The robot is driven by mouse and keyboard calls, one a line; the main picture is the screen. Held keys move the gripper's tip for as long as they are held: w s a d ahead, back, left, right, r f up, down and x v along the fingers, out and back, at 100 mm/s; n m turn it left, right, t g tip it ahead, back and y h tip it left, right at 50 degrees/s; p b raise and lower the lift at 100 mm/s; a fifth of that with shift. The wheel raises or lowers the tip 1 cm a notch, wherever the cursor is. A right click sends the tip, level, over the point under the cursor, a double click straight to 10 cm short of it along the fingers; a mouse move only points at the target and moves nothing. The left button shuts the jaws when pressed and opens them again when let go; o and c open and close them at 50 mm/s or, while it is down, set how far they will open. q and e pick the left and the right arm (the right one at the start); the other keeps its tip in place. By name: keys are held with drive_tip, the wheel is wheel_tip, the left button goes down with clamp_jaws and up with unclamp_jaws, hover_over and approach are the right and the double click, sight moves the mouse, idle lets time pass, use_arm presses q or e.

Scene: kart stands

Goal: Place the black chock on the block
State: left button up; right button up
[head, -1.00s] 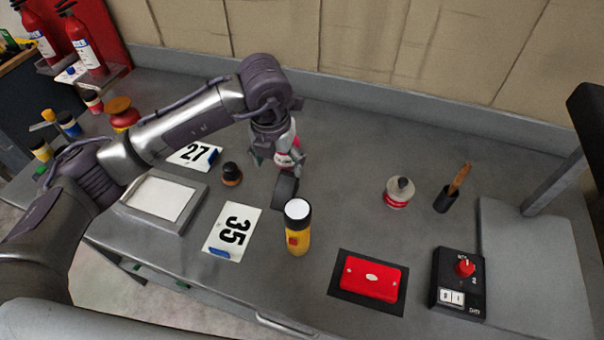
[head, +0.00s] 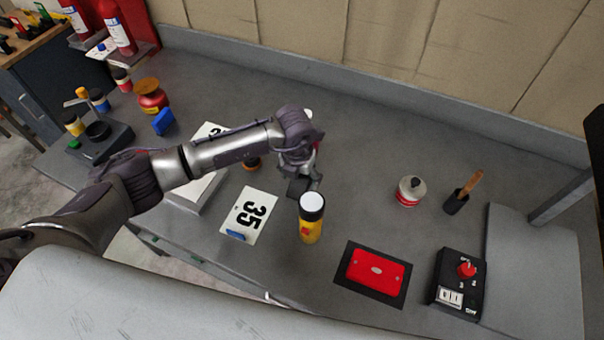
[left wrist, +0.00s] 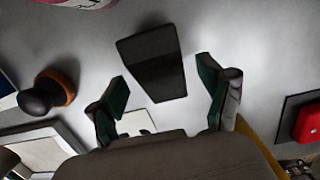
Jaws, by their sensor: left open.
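The black chock (head: 299,187) lies on the grey bench, left of and behind the yellow flashlight. It also shows in the left wrist view (left wrist: 153,62), a dark slab with a lighter upper face. My left gripper (head: 301,174) is just above it in the head view, partly covering it. In the left wrist view its two fingers (left wrist: 165,82) are spread, with the chock beyond and between them, not gripped. A red block-like piece (head: 375,269) with a pale oval sits on a black mat; I cannot tell whether it is the block. My right gripper is out of view.
The yellow flashlight (head: 311,220) stands upright close in front of the chock. A card marked 35 (head: 252,210) lies to the left. A black switch box (head: 459,282) is at the right front.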

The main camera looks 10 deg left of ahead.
use_arm(q)
drive_tip(key=shift+w+d+f, duration=0.1)
drive_tip(key=shift+w+f, duration=0.05)
drive_tip(key=shift+f, duration=0.55)
drive_tip(key=c, duration=1.4)
drive_tip(key=shift+r, duration=0.1)
drive_tip(key=shift+r, duration=0.1)
